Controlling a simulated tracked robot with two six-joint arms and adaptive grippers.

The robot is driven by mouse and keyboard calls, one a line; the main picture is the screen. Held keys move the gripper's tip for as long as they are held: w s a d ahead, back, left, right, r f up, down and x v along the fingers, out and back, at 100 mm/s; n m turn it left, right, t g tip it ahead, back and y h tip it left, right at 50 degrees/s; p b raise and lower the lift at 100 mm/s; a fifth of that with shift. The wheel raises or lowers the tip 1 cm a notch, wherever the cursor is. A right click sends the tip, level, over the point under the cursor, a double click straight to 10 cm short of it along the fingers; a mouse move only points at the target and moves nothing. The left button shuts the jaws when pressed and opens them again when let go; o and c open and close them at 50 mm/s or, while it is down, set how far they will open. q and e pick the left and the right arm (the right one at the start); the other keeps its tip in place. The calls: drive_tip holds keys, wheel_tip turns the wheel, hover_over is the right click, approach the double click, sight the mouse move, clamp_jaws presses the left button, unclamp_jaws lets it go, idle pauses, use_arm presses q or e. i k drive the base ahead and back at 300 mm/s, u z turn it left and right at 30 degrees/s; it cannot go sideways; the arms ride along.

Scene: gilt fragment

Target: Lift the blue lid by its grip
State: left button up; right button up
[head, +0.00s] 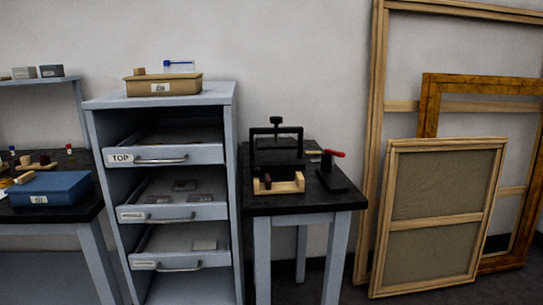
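The blue lid (58,182) is on a blue box with a white label (39,200) at the far left, on the black-topped table. A small tan and dark red grip (24,177) shows at the lid's left end. The lid looks level and seated on the box; the seam between them is too small to make out. Neither of my grippers is in view.
A grey cabinet (232,150) with several pulled-out drawers stands right of the table. A tan box (185,88) is on top of it. A black press (276,150) is on another table. Wooden frames (385,220) lean at the right. Small items lie behind the blue box.

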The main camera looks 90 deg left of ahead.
sight(32, 182)
drive_tip(key=z, duration=0.1)
drive_tip(key=i, duration=0.2)
drive_tip(key=u, duration=3.05)
drive_tip(key=i, duration=0.25)
drive_tip(key=u, duration=1.8)
drive_tip(key=k, duration=0.6)
drive_tip(key=u, duration=0.4)
drive_tip(key=i, duration=1.7)
drive_tip(key=z, duration=0.45)
